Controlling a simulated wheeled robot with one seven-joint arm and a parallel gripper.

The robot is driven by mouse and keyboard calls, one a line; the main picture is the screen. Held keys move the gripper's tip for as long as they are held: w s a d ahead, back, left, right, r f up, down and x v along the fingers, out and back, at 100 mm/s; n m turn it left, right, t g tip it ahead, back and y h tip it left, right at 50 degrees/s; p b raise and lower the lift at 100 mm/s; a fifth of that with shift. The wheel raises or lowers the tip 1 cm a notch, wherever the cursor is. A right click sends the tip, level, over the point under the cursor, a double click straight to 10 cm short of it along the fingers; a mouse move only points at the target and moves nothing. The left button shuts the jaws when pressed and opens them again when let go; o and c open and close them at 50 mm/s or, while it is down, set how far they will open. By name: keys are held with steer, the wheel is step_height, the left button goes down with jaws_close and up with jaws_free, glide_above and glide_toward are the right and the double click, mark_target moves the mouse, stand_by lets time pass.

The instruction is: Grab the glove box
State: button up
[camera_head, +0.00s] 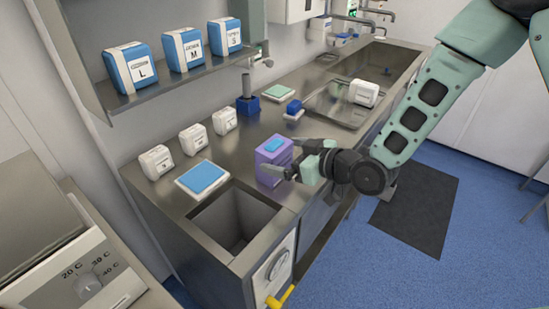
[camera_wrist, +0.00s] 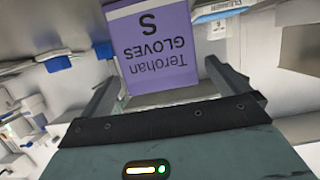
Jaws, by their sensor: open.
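The glove box is a purple box (camera_head: 272,158) with a blue patch on top. It stands upright on the metal counter, near its front edge and right of the sink opening. In the wrist view the purple box (camera_wrist: 150,50) shows "Terohan GLOVES S", upside down in the picture. My gripper (camera_head: 290,166) is at the box's right side in the head view. In the wrist view its two fingers (camera_wrist: 160,88) are spread, with the box ahead between them. I cannot tell whether either finger touches the box.
The metal counter (camera_head: 240,158) holds several white boxes (camera_head: 194,139) and a blue-topped white box (camera_head: 202,178) to the left. A sink opening (camera_head: 236,218) lies left of the glove box. A shelf (camera_head: 160,88) with three blue-white boxes is above. A basin (camera_head: 338,106) lies behind.

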steer(key=shift+p+x, duration=1.05)
steer(key=shift+x, duration=1.85)
steer(key=c, duration=1.1)
